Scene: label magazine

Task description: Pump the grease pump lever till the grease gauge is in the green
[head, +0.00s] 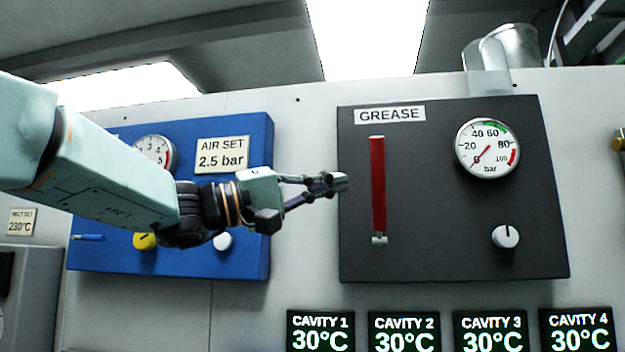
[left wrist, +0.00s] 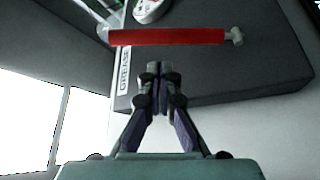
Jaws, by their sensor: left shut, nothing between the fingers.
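The red grease pump lever (head: 378,185) stands upright on the dark GREASE panel (head: 450,245), its pivot at the lower end. The grease gauge (head: 487,148) is at the panel's upper right. Its red needle points down-left, near the bottom of the scale, outside the green band at the top. My left gripper (head: 342,182) is shut and empty, just left of the lever. In the left wrist view the shut fingertips (left wrist: 153,68) point at the lever (left wrist: 170,37), with a small gap showing. My right gripper is not in view.
A white knob (head: 505,236) sits below the gauge. A blue AIR SET panel (head: 240,255) with a gauge and knobs is at the left, partly behind my left arm. Several CAVITY displays (head: 320,332) line the wall below. A metal cylinder (head: 515,45) is above the panel.

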